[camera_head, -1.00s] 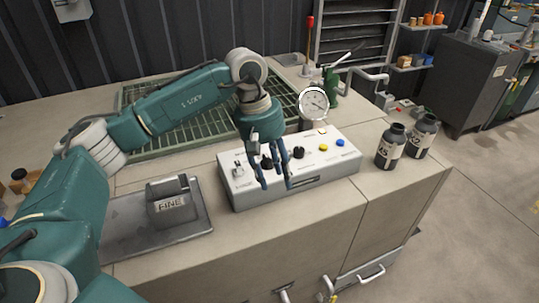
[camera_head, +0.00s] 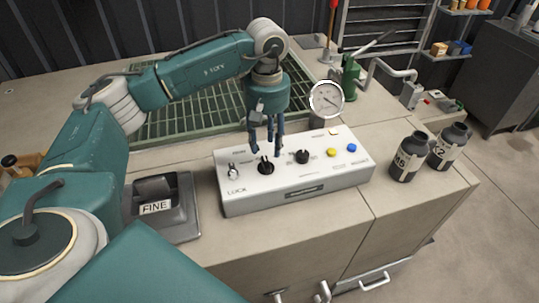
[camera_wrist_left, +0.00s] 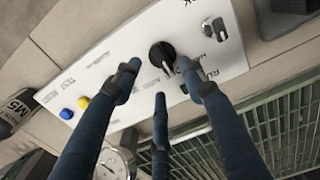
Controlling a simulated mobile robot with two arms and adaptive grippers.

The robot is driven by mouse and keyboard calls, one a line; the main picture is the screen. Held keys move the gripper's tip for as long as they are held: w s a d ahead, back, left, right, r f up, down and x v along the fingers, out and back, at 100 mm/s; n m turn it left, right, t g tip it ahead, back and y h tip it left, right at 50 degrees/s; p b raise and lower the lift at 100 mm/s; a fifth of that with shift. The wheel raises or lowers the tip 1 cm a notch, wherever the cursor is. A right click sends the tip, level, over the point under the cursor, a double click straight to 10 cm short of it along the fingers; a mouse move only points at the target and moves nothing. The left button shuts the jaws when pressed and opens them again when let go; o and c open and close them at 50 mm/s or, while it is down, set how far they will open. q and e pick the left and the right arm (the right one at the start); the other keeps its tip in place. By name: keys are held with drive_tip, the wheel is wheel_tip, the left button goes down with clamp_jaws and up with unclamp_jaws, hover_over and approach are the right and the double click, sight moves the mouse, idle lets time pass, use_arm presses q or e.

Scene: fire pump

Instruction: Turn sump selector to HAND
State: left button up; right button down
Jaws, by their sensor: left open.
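A white control box (camera_head: 240,196) on the bench carries a silver lock switch (camera_head: 232,171), a left black knob (camera_head: 266,166) and a right black knob (camera_head: 303,157). I cannot read which knob is labelled sump. My left gripper (camera_head: 267,148) points down at the left black knob, fingers open. In the left wrist view, the left gripper (camera_wrist_left: 158,74) has its fingertips spread around the black knob (camera_wrist_left: 162,56); contact cannot be made out. The silver switch (camera_wrist_left: 213,29) is beside it there. The right black knob is hidden behind a finger there. My right gripper is out of view.
Yellow (camera_head: 331,152) and blue (camera_head: 351,147) buttons are right of the knobs. A round gauge (camera_head: 327,98) stands behind the box. A green grating (camera_head: 190,108) lies behind.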

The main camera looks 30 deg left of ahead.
sight(268, 161)
use_arm(q)
wheel_tip(268, 161, down, 5)
drive_tip(key=shift+r+p, duration=0.1)
drive_tip(key=shift+p, duration=0.4)
wheel_tip(268, 161, down, 2)
drive_tip(key=shift+f, duration=0.1)
drive_tip(key=shift+w, duration=0.1)
clamp_jaws()
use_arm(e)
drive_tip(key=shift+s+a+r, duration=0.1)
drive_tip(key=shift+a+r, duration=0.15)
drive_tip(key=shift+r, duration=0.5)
